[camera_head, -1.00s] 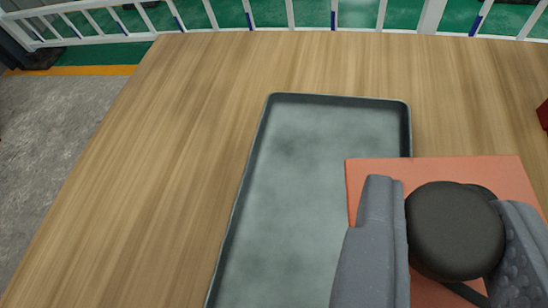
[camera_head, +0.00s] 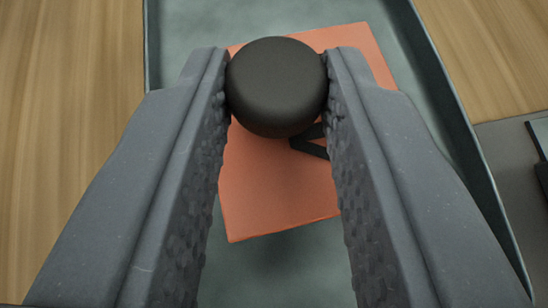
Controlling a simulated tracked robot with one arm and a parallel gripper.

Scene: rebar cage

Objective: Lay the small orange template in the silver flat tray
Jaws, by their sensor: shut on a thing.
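The orange template (camera_head: 275,185) is a flat square plate with a round black knob (camera_head: 277,85) on top and a small dark angled mark or part beside the knob. My gripper (camera_head: 277,88) is shut on the knob, one finger on each side. The template is over the silver flat tray (camera_head: 190,25), inside its side walls in this view and slightly turned against them. A soft shadow lies on the tray below the template's near edge. I cannot tell whether the template touches the tray floor. My fingers hide parts of its left and right sides.
The wooden table top (camera_head: 480,55) shows on both sides of the tray. A grey surface with a dark object (camera_head: 540,140) is at the right edge. The tray's raised right wall (camera_head: 455,120) runs close beside my right finger.

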